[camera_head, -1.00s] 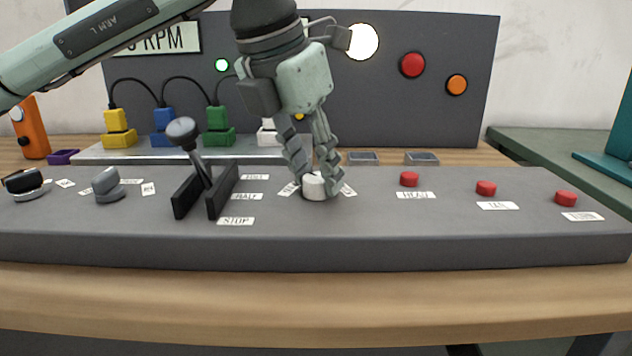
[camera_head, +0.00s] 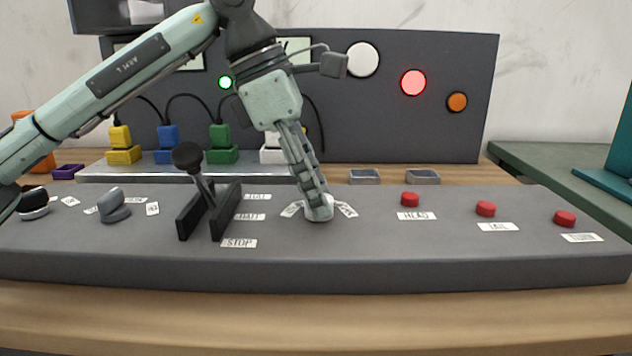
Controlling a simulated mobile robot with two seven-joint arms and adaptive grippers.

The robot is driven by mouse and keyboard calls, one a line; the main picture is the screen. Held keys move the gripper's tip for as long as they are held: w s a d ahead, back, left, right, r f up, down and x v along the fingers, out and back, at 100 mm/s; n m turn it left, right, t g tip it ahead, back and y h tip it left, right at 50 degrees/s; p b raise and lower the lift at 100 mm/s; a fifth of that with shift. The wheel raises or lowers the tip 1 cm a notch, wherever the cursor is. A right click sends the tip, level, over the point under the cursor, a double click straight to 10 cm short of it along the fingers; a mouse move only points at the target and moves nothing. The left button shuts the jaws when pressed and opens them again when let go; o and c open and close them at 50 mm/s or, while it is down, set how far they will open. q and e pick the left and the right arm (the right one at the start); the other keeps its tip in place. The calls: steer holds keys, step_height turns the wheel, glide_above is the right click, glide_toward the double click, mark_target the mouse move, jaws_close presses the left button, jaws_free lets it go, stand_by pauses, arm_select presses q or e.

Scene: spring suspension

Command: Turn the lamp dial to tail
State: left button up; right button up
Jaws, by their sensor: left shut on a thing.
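The lamp dial (camera_head: 319,219) is a small white knob on the grey console, mostly hidden behind the fingers. Small white labels lie to its left and right; their words are too small to read. My left gripper (camera_head: 318,208) comes down from above and is shut on the dial, its fingers seen edge-on. On the back panel the large white lamp (camera_head: 363,59) is unlit, the red lamp (camera_head: 413,83) glows, and the orange lamp (camera_head: 457,102) looks dim. My right gripper is not in view.
A black lever (camera_head: 192,165) between two black plates stands left of the dial. Red buttons labelled HEAD (camera_head: 410,200), TAIL (camera_head: 485,209) and a third (camera_head: 564,219) sit to the right. Coloured plugs (camera_head: 168,140) with cables stand behind.

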arm_select(q)
steer(key=shift+m+g, duration=0.3)
steer(key=shift+m, duration=0.4)
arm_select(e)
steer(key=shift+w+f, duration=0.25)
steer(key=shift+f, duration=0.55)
arm_select(q)
steer(key=o, duration=1.2)
steer(key=shift+c, duration=0.2)
steer(key=shift+r, duration=0.1)
steer(key=v, duration=1.2)
steer(key=shift+d, duration=0.1)
